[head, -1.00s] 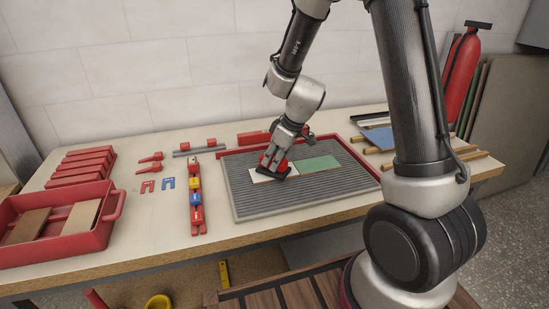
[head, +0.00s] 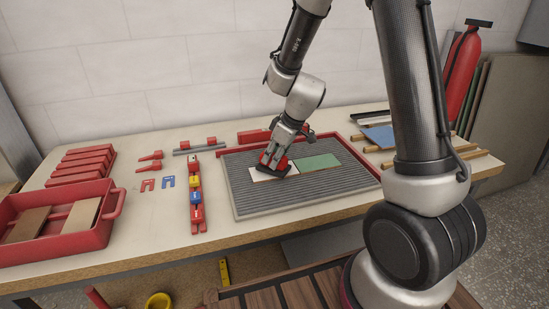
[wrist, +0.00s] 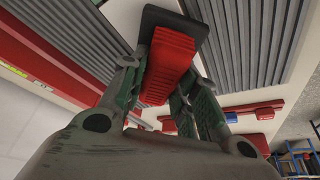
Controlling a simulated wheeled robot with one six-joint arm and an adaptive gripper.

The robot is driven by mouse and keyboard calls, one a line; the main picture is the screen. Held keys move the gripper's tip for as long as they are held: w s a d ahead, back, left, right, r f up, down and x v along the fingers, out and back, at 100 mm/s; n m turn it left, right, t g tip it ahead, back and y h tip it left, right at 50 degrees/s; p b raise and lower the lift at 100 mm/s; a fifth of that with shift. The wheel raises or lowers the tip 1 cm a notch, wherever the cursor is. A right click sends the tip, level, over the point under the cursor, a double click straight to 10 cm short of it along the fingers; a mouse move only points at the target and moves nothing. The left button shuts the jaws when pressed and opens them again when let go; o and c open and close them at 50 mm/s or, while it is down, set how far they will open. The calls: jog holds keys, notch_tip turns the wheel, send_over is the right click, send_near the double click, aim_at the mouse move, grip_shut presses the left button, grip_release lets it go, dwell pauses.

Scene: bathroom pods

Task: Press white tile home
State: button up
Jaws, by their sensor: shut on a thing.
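The white tile (head: 262,174) lies on the grey ribbed board (head: 250,203), to the left of the green tile (head: 318,163). My gripper (head: 275,158) is over the white tile, shut on a red block-shaped tool with a dark flat base (head: 281,172). In the wrist view the red tool (wrist: 170,62) sits between the fingers, and its dark base (wrist: 172,20) lies beyond them. The base covers the right part of the white tile. I cannot tell whether it presses on the tile or how far the tile is seated.
A red rim (head: 358,170) runs along the board's back and right sides. A red rail with yellow and blue pieces (head: 196,200) lies left of the board. A red tray (head: 62,243) with tiles stands at the far left. A blue tile (head: 380,138) lies at the right.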

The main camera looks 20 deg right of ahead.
jog(key=shift+r, duration=2.7)
